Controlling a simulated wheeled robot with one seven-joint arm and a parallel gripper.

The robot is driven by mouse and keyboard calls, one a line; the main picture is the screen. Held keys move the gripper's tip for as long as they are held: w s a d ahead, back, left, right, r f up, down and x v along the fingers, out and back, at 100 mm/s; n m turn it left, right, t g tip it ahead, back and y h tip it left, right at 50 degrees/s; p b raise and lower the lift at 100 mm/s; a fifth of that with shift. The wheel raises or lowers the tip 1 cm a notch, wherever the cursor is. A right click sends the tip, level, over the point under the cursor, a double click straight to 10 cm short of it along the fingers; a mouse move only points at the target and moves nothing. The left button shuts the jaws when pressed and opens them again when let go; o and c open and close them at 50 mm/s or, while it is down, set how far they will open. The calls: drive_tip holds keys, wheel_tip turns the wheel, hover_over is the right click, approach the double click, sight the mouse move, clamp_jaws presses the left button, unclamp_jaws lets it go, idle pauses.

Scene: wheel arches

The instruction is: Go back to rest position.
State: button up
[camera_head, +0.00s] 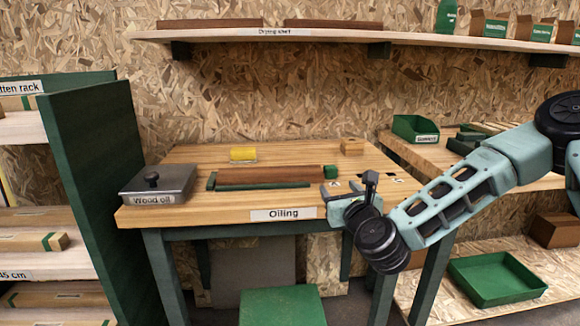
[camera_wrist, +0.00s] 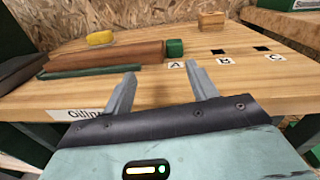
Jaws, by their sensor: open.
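My gripper (camera_head: 350,188) is open and empty at the front edge of the oiling table, to the right of the "Oiling" label. The arm reaches in from the right side of the picture, bent low in front of the table. The wooden oiling table (camera_head: 150,216) carries a reddish-brown wooden piece (camera_head: 265,175) lying along a green strip, with a green block (camera_head: 330,171) at its right end.
A wood oil box (camera_head: 158,186) stands at the table's left corner. A yellow sponge-like block (camera_head: 243,154) and a small wooden block (camera_head: 351,146) lie at the back. A green stool (camera_head: 283,307) stands in front. Shelves flank both sides; a green tray (camera_head: 495,280) sits low right.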

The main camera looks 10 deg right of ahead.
drive_tip(key=s+a+n+g+y, duration=0.1)
drive_tip(key=a+n, duration=0.1)
drive_tip(key=s+a+f+n+y, duration=0.1)
drive_tip(key=a+n+y, duration=0.1)
drive_tip(key=a+n, duration=0.1)
drive_tip(key=s+a+n+g+y, duration=0.1)
drive_tip(key=a+n, duration=0.2)
drive_tip(key=shift+s+f+g+y, duration=0.25)
drive_tip(key=shift+f+g+y, duration=0.05)
drive_tip(key=s+a+f+n+g, duration=0.3)
drive_tip(key=s+n+g, duration=0.2)
drive_tip(key=s+n, duration=0.45)
drive_tip(key=s+a+f+n+g, duration=0.3)
drive_tip(key=s+a+n+g, duration=0.15)
drive_tip(key=s+n, duration=0.5)
drive_tip(key=s+d+r+n+g+h, duration=0.2)
drive_tip(key=s+d+n+g+h, duration=0.15)
drive_tip(key=s+d+n, duration=0.4)
drive_tip(key=s+d+r+n+g+h, duration=0.2)
drive_tip(key=s+d+r+n, duration=0.2)
drive_tip(key=s+n, duration=0.4)
wheel_tip(320, 180, up, 16)
drive_tip(key=p, duration=1.6)
drive_tip(key=shift+w+a+f+m+p, duration=0.15)
drive_tip(key=shift+a+m+p, duration=0.05)
drive_tip(key=shift+m+p, duration=0.15)
drive_tip(key=shift+c, duration=0.5)
